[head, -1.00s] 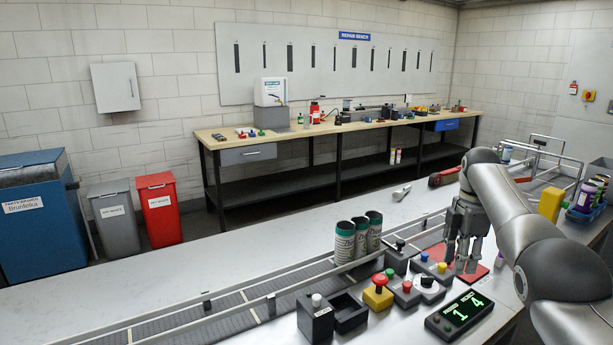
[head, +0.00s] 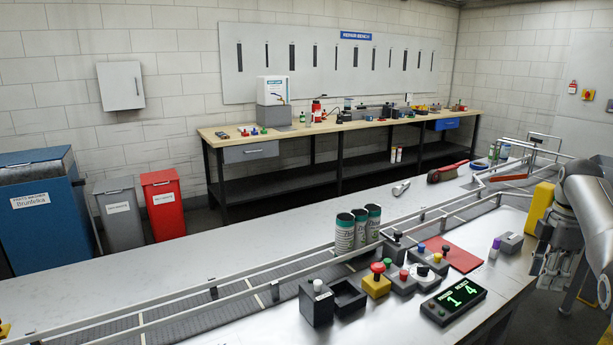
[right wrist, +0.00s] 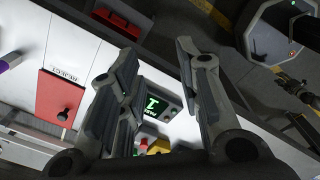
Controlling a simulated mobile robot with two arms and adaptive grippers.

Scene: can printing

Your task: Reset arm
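My right gripper (head: 553,272) hangs at the right side of the head view, beyond the right edge of the steel table (head: 250,230). In the right wrist view the fingers of my right gripper (right wrist: 158,70) are spread apart with nothing between them. Three open green-and-white cans (head: 345,236) stand upright in a row at the conveyor (head: 205,325), away from the gripper. The red reject mat (head: 453,254) lies bare of cans, and it also shows in the right wrist view (right wrist: 62,95). My left gripper is not in view.
Control blocks with coloured knobs and a red button (head: 377,272) stand near the table's front, beside a display (head: 453,302) reading 1 and 4. Bins stand at left.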

